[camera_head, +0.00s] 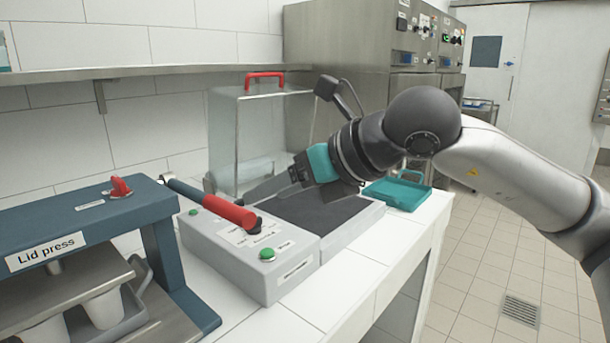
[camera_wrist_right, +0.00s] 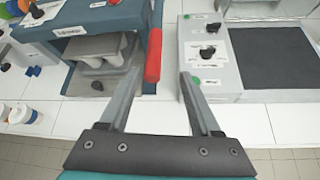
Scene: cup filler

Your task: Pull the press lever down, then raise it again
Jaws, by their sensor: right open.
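The blue lid press (camera_head: 85,225) stands at the left of the counter in the head view; it also shows in the wrist view (camera_wrist_right: 100,22). Its lever has a red handle (camera_head: 228,212) that sticks out to the right and towards the camera, in front of the grey control box. My right gripper (camera_head: 246,194) is open and empty, pointing left, close to the handle. In the right wrist view the red handle (camera_wrist_right: 153,58) appears between the fingertips (camera_wrist_right: 160,74), nearer the left finger. No contact shows. My left gripper is out of view.
The grey control box (camera_head: 285,283) with green buttons and a dark pad (camera_head: 320,212) lies beneath my right gripper. White cups (camera_head: 103,308) sit under the press. A clear case (camera_head: 225,140) with a red handle stands behind. A teal tray (camera_head: 400,193) is at the right.

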